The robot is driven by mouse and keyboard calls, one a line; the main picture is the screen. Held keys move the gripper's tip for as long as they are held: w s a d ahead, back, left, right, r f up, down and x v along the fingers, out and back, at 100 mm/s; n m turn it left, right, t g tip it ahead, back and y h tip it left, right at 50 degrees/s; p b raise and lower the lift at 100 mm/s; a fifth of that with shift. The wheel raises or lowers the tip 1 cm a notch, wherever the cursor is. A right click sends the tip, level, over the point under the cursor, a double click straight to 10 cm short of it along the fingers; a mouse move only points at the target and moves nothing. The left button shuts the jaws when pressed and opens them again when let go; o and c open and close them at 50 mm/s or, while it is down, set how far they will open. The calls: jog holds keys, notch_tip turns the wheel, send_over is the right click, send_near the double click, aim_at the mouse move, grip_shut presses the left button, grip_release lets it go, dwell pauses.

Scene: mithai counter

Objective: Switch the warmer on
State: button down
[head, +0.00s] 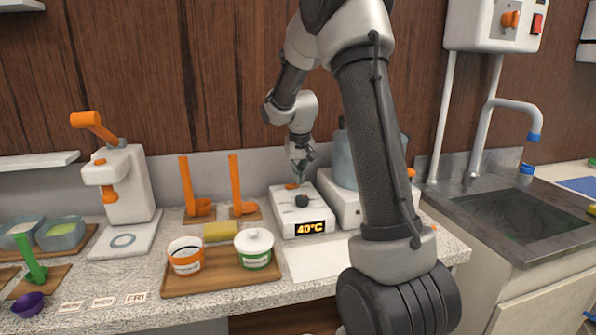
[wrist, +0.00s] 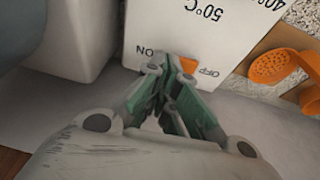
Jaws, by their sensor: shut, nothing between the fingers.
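The warmer (head: 300,222) is a white box on the counter. It has a black knob (head: 302,201) on top and a lit display (head: 311,228) reading 40°C. An orange switch (head: 291,186) sits at its back edge. In the wrist view the warmer (wrist: 165,25) shows upside-down ON and OFF marks, and part of the orange switch (wrist: 188,65) shows between them, nearer OFF. My gripper (head: 300,170) is shut and empty, pointing down at the back of the warmer. In the wrist view its fingertips (wrist: 168,75) are right beside the switch and partly hide it; contact cannot be told.
A large grey pot (head: 345,158) on a white unit stands close to the right. Orange ladles (head: 240,205) stand to the left. A wooden tray (head: 178,285) with two tubs lies in front left. The wall (head: 240,160) is close behind the warmer.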

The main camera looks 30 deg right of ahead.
jog(key=shift+s+d+f, duration=0.15)
jog(key=shift+d+f, duration=0.2)
jog(key=shift+f, duration=0.25)
jog(key=shift+a, duration=0.1)
jog(key=shift+w+a+r, duration=0.25)
jog(key=shift+a+r, duration=0.1)
jog(key=shift+a, duration=0.3)
